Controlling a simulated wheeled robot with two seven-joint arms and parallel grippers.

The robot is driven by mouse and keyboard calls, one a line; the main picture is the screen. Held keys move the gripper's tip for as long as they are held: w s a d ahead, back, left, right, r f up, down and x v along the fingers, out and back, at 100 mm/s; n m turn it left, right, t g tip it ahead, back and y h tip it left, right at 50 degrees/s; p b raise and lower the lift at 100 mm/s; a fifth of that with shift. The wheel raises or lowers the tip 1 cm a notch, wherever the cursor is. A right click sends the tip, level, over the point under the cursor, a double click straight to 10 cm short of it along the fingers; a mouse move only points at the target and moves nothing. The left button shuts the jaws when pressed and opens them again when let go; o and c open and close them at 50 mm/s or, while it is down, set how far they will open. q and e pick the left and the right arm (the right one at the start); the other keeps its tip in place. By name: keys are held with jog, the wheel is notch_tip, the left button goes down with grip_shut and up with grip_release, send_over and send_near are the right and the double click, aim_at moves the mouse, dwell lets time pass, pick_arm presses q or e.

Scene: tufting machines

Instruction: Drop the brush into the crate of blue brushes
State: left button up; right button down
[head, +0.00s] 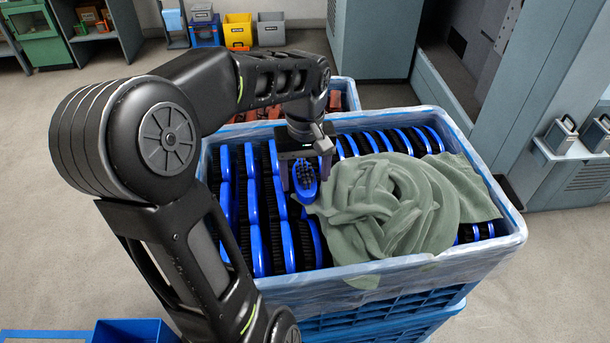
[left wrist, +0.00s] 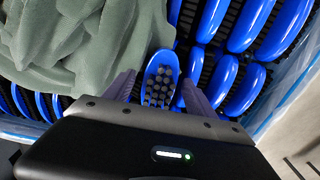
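The crate of blue brushes (head: 512,240) is a large blue crate lined with clear plastic film, filled with rows of blue brushes (head: 277,235). My left gripper (head: 305,172) is over the crate, pointing down, with its fingers apart. A blue brush (head: 305,183) with dark bristles facing up lies between the fingers, beside the cloth. In the left wrist view this brush (left wrist: 160,80) shows between the fingertips (left wrist: 159,82), with a small gap visible on at least one side. Whether it rests on the brushes below is hard to tell. My right gripper is not in view.
A crumpled grey-green cloth (head: 395,205) covers the crate's middle and right. Behind stands another crate with reddish contents (head: 267,112). Grey machines (head: 375,40) stand at the back and right. Yellow (head: 238,32) and grey bins stand far back. A blue box (head: 135,331) is at front left.

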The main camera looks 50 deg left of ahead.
pick_arm(q)
jog(key=shift+r, duration=0.1)
jog(key=shift+r+p, duration=0.6)
jog(key=shift+w+r+b, duration=0.1)
jog(key=shift+r+b, duration=0.2)
notch_tip(320, 180, up, 7)
jog(key=shift+f+b, duration=0.15)
jog(key=shift+b, duration=0.35)
jog(key=shift+d+f, duration=0.1)
